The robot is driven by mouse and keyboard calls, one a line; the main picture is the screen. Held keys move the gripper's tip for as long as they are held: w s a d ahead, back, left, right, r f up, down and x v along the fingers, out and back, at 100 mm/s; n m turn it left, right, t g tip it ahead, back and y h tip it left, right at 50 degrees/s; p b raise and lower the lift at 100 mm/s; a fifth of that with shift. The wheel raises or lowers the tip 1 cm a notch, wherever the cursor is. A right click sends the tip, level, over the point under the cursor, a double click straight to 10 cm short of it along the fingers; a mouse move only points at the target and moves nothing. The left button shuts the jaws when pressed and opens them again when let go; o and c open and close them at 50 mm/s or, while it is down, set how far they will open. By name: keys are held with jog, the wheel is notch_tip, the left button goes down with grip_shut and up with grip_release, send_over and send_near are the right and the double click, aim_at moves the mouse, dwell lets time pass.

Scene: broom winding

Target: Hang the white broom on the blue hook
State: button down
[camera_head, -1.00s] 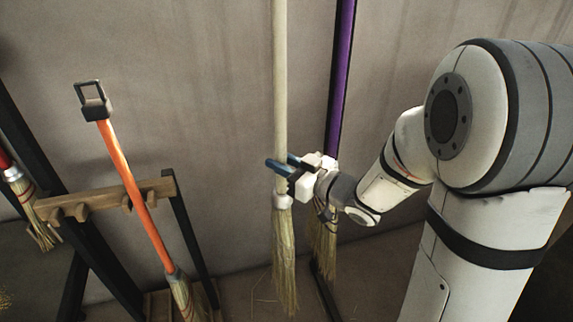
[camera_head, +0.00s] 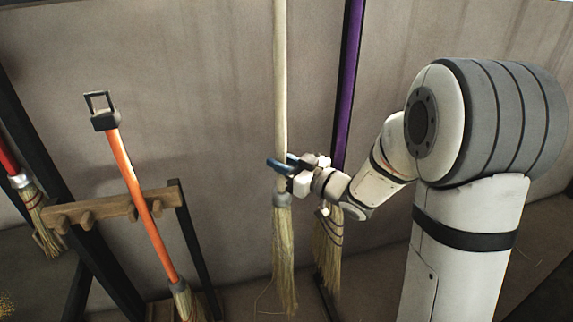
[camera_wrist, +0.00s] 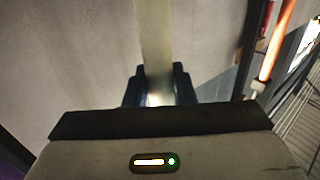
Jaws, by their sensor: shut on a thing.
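The white broom (camera_head: 281,90) hangs upright in my gripper, bristles down, its top beyond the upper edge of the head view. My gripper (camera_head: 280,165) is shut on the lower handle, just above the bristles (camera_head: 284,255). In the wrist view the pale handle (camera_wrist: 155,35) runs up between the blue fingers (camera_wrist: 158,88). No blue hook is visible in either view.
A purple-handled broom (camera_head: 347,90) stands close to the right, behind my gripper. On the left, an orange-handled broom (camera_head: 138,195) leans at a wooden peg rack (camera_head: 110,207). A red-handled broom (camera_head: 28,190) is at the far left. The grey wall (camera_head: 220,100) lies behind.

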jog(key=shift+w+a, duration=0.15)
jog(key=shift+w, duration=0.45)
jog(key=shift+w+a, duration=0.15)
jog(key=shift+w, duration=0.4)
jog(key=shift+w+a+f+b, duration=0.2)
jog(key=shift+w+f+b, duration=0.3)
jog(key=shift+w+f, duration=0.2)
jog(key=c, duration=1.1)
grip_release()
